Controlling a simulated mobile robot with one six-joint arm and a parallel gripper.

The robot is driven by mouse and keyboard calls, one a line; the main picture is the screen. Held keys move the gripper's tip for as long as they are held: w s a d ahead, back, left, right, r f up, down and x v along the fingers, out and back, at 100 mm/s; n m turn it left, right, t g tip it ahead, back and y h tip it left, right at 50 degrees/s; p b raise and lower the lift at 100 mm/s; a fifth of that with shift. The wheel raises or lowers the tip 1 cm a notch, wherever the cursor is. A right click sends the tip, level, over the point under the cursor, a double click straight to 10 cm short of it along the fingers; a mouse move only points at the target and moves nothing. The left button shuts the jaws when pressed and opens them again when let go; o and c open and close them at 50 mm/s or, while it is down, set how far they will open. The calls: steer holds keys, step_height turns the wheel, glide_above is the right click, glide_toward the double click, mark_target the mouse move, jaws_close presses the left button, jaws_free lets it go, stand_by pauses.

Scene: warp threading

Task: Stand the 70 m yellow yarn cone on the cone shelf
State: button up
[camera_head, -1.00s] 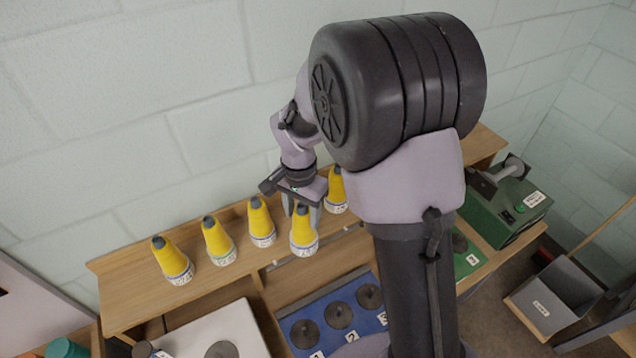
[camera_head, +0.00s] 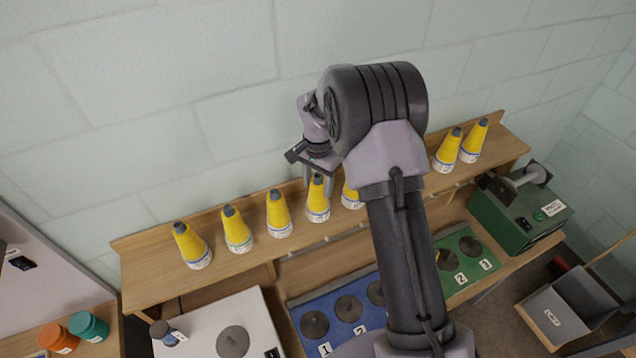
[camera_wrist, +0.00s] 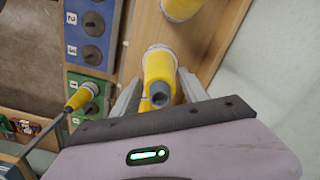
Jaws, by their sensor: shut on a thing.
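A yellow yarn cone (camera_head: 317,203) with a dark grey tip and a white labelled base stands upright between the fingers of my gripper (camera_head: 318,183). My gripper is shut on it near the top. In the wrist view, the cone (camera_wrist: 159,68) is between the two fingers (camera_wrist: 158,98). Its base lines up with the row of cones on the wooden cone shelf (camera_head: 150,272); I cannot tell if it touches the wood. Its label is too small to read.
Three yellow cones, the closest (camera_head: 278,215), stand to its left. One cone (camera_head: 351,196) is close on its right, partly hidden by my arm. Two more (camera_head: 448,152) (camera_head: 473,142) stand far right. A blue peg board (camera_head: 335,322) and green machine (camera_head: 520,212) lie below.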

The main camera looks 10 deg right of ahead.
steer(key=shift+f, duration=0.2)
steer(key=o, duration=1.1)
steer(key=shift+r, duration=0.15)
steer(key=s+a+r+n+t, duration=0.1)
steer(key=s+r, duration=0.3)
steer(key=r, duration=0.8)
steer(key=s+r+n+t, duration=0.1)
steer(key=s+r, duration=0.3)
steer(key=r, duration=0.7)
steer(key=s+a+r+n+t, duration=0.1)
steer(key=s, duration=0.6)
steer(key=s+a+r+n+t+y, duration=0.1)
steer(key=s, duration=0.7)
steer(key=s+a+r+n+t+y+p, duration=0.1)
steer(key=s, duration=0.7)
steer(key=shift+s+r+t, duration=0.25)
steer(key=shift+t, duration=0.15)
